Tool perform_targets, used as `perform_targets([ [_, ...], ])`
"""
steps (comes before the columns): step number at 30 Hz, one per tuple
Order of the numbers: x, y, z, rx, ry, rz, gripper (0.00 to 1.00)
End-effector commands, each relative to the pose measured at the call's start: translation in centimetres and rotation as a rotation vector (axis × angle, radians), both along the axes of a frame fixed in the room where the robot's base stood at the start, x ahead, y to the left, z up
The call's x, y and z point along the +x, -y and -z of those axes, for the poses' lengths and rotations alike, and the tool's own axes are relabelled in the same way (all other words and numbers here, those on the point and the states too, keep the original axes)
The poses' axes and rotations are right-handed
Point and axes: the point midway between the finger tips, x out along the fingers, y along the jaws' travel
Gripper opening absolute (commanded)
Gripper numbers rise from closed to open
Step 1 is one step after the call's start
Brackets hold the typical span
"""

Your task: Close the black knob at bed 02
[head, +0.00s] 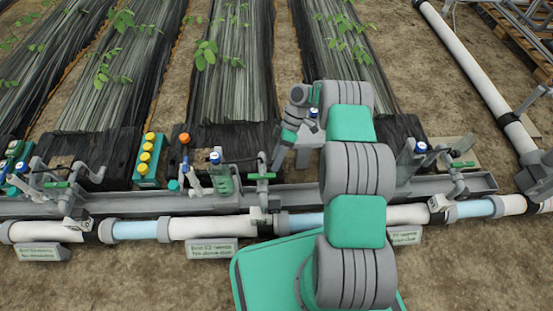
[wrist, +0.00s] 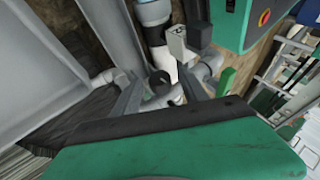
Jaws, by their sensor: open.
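The bed 02 sign (head: 212,249) stands in front of the white pipe, its small text hard to read. Behind it a grey riser carries a green lever (head: 262,176) and a small dark top that looks like the black knob (head: 262,157). My gripper (head: 283,152) points down just right of that riser. In the wrist view a round dark knob (wrist: 160,82) sits on grey pipework between the two grey fingers of my gripper (wrist: 163,93). The fingers are apart, one on each side; I cannot tell whether they touch it.
A grey rail (head: 110,207) and white pipe (head: 205,227) run across the front. Black-covered beds (head: 230,70) lie behind.

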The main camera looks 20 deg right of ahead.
Motion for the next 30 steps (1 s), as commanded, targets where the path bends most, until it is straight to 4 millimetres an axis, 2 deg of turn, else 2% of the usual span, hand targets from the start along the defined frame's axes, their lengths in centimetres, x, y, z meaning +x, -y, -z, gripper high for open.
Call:
perform_targets([
  [6, 0.0, 0.0, -0.5, 0.000, 0.001, 0.000, 0.52],
  [11, 0.1, 0.1, -3.7, -0.001, 0.003, 0.000, 0.52],
  [22, -5.4, 0.0, -10.0, 0.000, 0.001, 0.000, 0.52],
  [30, -11.4, 0.1, -12.4, -0.001, 0.000, 0.002, 0.52],
])
